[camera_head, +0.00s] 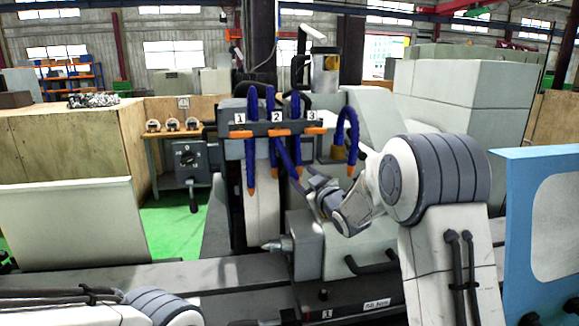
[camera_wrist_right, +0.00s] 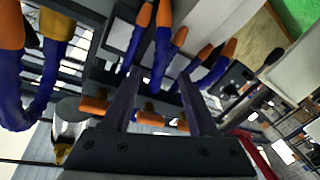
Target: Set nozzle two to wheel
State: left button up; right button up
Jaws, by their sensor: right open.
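Blue hose nozzles with orange tips hang at the rack marked 1, 2 and 3 (camera_head: 277,129) in the head view. The hose by label 2, taken as nozzle two (camera_head: 273,145), hangs close to another slanting hose. The pale wheel (camera_head: 262,215) stands upright behind and below the nozzles. My right gripper (camera_head: 308,188) is just below and right of the slanting hose's orange tip. In the right wrist view its two fingers (camera_wrist_right: 160,80) are apart, with a blue hose (camera_wrist_right: 160,58) showing between them. Contact cannot be told. My left gripper is out of view.
An arched blue hose (camera_head: 349,118) stands to the right. A pointed grey spindle part (camera_head: 277,244) lies below the nozzles. A control box with a lever (camera_head: 190,160) is at left, a blue panel (camera_head: 540,235) at right.

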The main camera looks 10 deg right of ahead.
aim_at(291, 167)
jog(key=p+x, duration=0.4)
jog(key=x, duration=0.4)
jog(key=shift+w+a+r, duration=0.1)
jog(key=shift+w, duration=0.15)
jog(key=shift+w+a+p, duration=0.15)
jog(key=shift+w+p, duration=0.15)
jog(key=shift+w, duration=0.25)
grip_shut()
dwell(0.6)
